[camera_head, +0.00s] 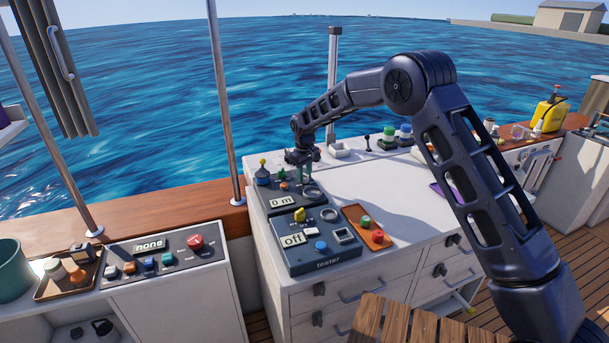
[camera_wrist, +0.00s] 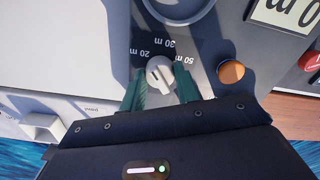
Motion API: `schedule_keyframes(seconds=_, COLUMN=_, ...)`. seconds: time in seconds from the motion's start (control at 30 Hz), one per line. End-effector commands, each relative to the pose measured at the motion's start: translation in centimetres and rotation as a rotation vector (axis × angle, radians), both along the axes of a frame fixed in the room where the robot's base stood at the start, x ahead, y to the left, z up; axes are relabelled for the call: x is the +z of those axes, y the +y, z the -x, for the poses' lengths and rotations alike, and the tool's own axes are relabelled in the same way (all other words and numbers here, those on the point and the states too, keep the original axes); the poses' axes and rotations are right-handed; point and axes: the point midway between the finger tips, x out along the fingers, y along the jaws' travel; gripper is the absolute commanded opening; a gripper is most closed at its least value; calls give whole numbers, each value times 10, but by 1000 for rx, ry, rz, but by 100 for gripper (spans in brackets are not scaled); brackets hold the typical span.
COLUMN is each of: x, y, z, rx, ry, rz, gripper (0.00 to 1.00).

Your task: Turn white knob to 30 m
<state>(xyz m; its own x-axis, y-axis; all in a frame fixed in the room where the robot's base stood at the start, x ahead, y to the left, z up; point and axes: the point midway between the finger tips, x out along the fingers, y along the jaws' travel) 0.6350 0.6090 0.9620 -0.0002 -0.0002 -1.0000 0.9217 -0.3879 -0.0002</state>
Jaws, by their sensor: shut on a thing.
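The white knob (camera_wrist: 161,76) sits on the dark panel (camera_wrist: 215,42) in the wrist view. Printed labels around it read 20 m, 30 m and 50 m, upside down here. My gripper (camera_wrist: 160,82) has its green fingers on either side of the knob, shut on it. Which label the knob's mark points to is hard to tell. In the head view my gripper (camera_head: 308,172) reaches down onto the rear panel and hides the knob. The panel's display (camera_head: 282,201) ends in "m"; its digits look like 0.
In front is the tester box (camera_head: 322,256) with a yellow knob (camera_head: 299,214) and an "off" display (camera_head: 293,239). An orange tray (camera_head: 353,217) with green and red buttons stands to its right. An orange button (camera_wrist: 231,72) is close beside the white knob.

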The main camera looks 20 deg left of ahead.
Motion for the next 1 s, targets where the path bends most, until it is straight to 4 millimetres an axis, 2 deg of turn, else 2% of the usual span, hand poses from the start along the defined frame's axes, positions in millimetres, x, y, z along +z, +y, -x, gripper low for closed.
schedule_keyframes(seconds=0.5, x=1, y=0, z=-1, rx=-449, ry=-2, rz=-1, gripper=8)
schedule_keyframes(seconds=0.73, x=1, y=0, z=-1, rx=-574, ry=-2, rz=-1, gripper=8)
schedule_keyframes(seconds=1.0, x=1, y=0, z=-1, rx=-641, ry=-2, rz=-1, gripper=8)
